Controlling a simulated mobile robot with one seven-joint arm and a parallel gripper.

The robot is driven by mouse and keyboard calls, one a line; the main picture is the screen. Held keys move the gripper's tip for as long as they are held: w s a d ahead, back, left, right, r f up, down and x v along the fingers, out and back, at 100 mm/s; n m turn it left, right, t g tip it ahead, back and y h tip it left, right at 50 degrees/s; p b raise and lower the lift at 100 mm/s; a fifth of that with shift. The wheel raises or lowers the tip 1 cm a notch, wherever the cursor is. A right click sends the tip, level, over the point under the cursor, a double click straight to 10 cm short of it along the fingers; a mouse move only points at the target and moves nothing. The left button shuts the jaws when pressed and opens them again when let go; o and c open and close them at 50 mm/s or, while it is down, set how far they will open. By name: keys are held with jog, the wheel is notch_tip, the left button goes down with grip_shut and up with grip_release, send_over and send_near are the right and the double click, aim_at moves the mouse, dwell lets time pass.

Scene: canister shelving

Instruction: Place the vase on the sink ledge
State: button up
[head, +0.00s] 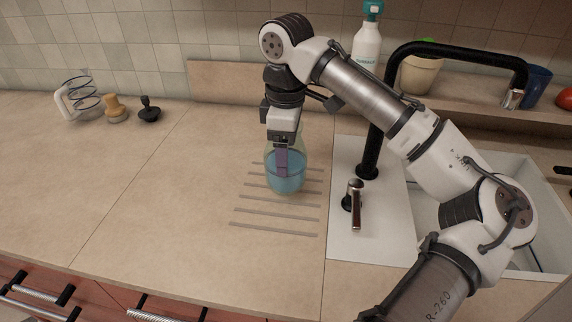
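A rounded, see-through vase (292,183) with blue contents stands upright on the counter, over the grooves left of the sink. My gripper (283,160) points down at the vase from above. A finger shows against the vase's upper body, and I cannot tell whether it is in front of the glass or inside it. The other finger is hidden, so the grip is unclear. The sink ledge (470,92) is a raised, wood-coloured shelf along the wall behind the sink, with bare room between the flower pot and the blue cup.
A soap bottle (367,45), a flower pot (421,74), a blue cup (537,86) and a red fruit (565,97) stand on the ledge. The black faucet (372,130) rises in front of it.

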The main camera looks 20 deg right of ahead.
jog(key=shift+f+p, duration=0.3)
jog(key=shift+f, duration=2.25)
jog(key=shift+f, duration=0.1)
jog(key=o, duration=1.6)
jog(key=shift+c, duration=0.2)
